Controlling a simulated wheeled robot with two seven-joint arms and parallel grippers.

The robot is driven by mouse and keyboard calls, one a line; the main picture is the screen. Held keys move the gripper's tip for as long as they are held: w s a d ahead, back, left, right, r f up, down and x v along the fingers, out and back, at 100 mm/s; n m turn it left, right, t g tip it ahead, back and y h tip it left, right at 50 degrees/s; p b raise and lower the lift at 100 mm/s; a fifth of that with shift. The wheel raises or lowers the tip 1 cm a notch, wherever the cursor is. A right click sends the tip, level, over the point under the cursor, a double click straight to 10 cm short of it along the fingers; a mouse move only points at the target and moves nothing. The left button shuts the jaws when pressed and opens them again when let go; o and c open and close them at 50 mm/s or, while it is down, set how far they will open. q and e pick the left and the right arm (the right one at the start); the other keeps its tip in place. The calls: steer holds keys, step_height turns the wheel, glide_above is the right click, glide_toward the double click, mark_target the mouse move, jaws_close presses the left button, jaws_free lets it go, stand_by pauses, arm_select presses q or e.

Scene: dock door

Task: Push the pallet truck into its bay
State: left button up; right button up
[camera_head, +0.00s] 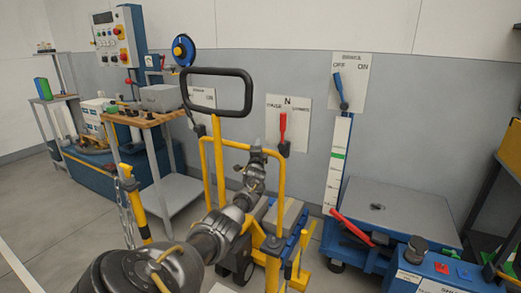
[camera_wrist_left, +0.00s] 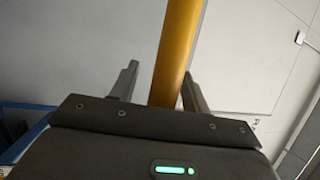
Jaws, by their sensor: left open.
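The pallet truck (camera_head: 218,165) stands upright in the middle of the head view, with a yellow frame and a black loop handle (camera_head: 249,92) at its top. My left arm reaches from the bottom of the head view to its frame. My left gripper (camera_head: 257,154) is at the upper part of the frame, below the handle. In the left wrist view a yellow bar (camera_wrist_left: 177,50) passes between the two open fingers of the gripper (camera_wrist_left: 158,88); I cannot tell whether they touch it. My arm hides part of the truck's lower body. I cannot pick out the bay. My right gripper is not in view.
A wooden-topped stand (camera_head: 143,116) is left of the truck. A blue lift table (camera_head: 402,210) with a red lever (camera_head: 352,229) is close on the right. A grey wall with lever panels (camera_head: 288,123) is behind. Open floor (camera_head: 60,215) lies at the left front.

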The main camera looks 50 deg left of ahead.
arm_select(q)
steer(key=p+v, duration=0.3)
steer(key=v, duration=0.7)
steer(key=shift+s+d+f, duration=0.15)
steer(key=shift+s+d, duration=0.1)
steer(key=shift+s, duration=0.05)
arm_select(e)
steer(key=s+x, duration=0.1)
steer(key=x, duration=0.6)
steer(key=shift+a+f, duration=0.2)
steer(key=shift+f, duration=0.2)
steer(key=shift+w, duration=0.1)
